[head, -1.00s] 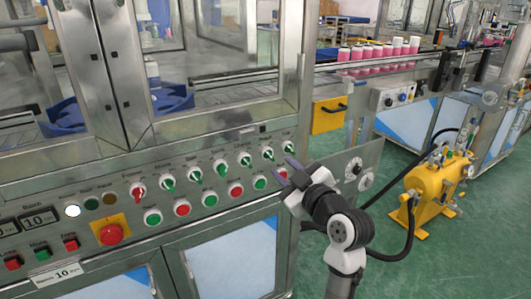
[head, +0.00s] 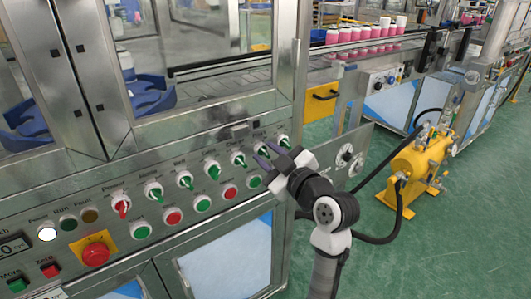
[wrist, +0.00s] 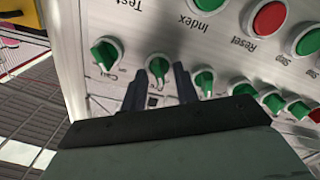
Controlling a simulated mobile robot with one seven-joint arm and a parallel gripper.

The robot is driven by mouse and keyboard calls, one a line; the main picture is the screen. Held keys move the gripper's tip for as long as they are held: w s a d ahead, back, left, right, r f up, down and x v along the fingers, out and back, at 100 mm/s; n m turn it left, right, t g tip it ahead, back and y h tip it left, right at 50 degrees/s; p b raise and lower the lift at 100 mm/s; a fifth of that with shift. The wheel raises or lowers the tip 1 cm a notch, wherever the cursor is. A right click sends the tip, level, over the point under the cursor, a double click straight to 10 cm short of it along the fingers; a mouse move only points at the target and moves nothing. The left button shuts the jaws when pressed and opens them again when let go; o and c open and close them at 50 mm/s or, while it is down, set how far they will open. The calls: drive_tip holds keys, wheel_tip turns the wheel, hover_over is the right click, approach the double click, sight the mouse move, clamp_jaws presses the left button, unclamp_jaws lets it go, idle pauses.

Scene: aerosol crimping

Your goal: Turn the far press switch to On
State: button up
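A row of switches with upright green knobs runs along the upper part of the steel control panel (head: 75,207); the leftmost knob (head: 121,208) is red. The labels are too small to tell for certain which is the far press switch. My gripper (head: 268,156) is at the row's far right end, pointing at the panel. In the wrist view my gripper (wrist: 160,83) is open and empty. A green switch (wrist: 158,68) shows between and just beyond its fingertips; contact cannot be told. The end switch (wrist: 105,54) is to its left, and another green switch (wrist: 204,82) to its right.
Green and red push buttons (head: 172,217) sit below the switches. A red emergency button (head: 95,254) on a yellow plate is at lower left. A yellow machine (head: 415,165) stands on the green floor at right. Pink cans (head: 360,32) line the conveyor behind.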

clamp_jaws()
drive_tip(key=shift+r+m, duration=0.1)
drive_tip(key=shift+m, duration=0.3)
drive_tip(key=shift+r+m+p, duration=0.1)
drive_tip(key=shift+m+p, duration=0.7)
drive_tip(key=shift+m, duration=0.2)
drive_tip(key=m+p, duration=0.3)
drive_tip(key=m, duration=0.1)
drive_tip(key=shift+w+d, duration=0.1)
drive_tip(key=shift+d, duration=0.05)
drive_tip(key=shift+m+p, duration=1.55)
drive_tip(key=shift+m, duration=0.95)
drive_tip(key=shift+d, duration=0.1)
